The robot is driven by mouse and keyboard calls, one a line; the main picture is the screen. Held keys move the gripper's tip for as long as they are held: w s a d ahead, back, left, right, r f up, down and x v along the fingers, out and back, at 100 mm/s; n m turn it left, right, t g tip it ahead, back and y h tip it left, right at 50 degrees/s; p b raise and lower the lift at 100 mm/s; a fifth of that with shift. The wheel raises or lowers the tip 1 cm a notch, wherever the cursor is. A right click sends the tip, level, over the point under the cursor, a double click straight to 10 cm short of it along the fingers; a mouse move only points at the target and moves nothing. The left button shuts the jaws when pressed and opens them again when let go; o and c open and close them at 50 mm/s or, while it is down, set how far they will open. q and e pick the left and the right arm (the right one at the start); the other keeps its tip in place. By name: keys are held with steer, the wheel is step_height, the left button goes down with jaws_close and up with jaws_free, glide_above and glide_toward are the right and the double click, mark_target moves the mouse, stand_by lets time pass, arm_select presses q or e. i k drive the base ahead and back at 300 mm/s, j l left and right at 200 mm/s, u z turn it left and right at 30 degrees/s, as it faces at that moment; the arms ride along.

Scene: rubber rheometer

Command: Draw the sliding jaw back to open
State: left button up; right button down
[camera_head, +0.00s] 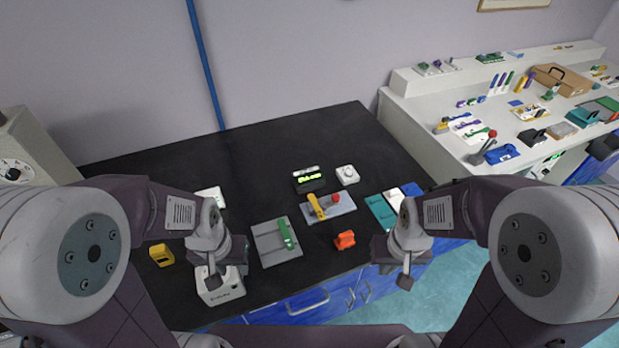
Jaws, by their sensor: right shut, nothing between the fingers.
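A small grey-based device (345,205) with a yellow part and a red knob (335,198) stands on the black bench. To its left is a grey plate (268,242) with a green bar (286,233). I cannot tell which of them carries the sliding jaw, nor how its jaw stands. My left gripper (212,281) hangs in front of a white box at the lower left, left of both devices; its fingers are too small to read. My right gripper (404,282) is shut and empty near the bench's front edge, right of both devices. Neither gripper touches either device.
An orange-red block (345,240), a display box (309,180), a white dial box (347,175) and a teal plate (381,212) stand close around. A yellow holder (161,255) and the white box (222,289) are at left. The back of the black bench (290,135) is clear.

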mark_target(335, 201)
steer(key=l+u, duration=0.15)
steer(key=u, duration=0.3)
steer(key=i+l+u, duration=0.1)
steer(key=u, duration=0.35)
steer(key=l+u, duration=0.25)
steer(key=u, duration=0.15)
